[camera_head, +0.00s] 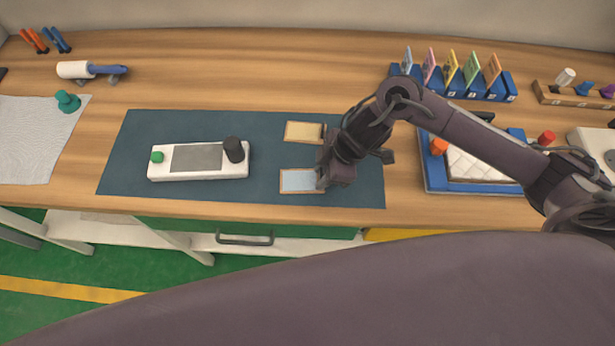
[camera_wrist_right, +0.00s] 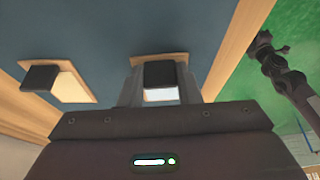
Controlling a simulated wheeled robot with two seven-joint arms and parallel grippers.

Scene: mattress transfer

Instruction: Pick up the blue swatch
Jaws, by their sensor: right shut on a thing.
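The blue swatch (camera_head: 298,181) is a pale blue card with a tan border at the front of the dark blue mat (camera_head: 270,197). My right gripper (camera_head: 322,178) is at its right end. In the right wrist view, my right gripper (camera_wrist_right: 160,92) is shut on the dark tab of the swatch (camera_wrist_right: 158,57). The fingers stand on either side of the tab, and part of the card is hidden. I cannot tell if the card touches the mat. My left gripper is not seen in the head view.
A cream swatch (camera_head: 303,131) with a dark tab lies just behind on the mat. A white device (camera_head: 198,174) with a black knob stands to the left. A blue tray (camera_head: 435,181) with a white quilted pad is to the right. Colored cards stand in a blue rack (camera_head: 497,92) behind.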

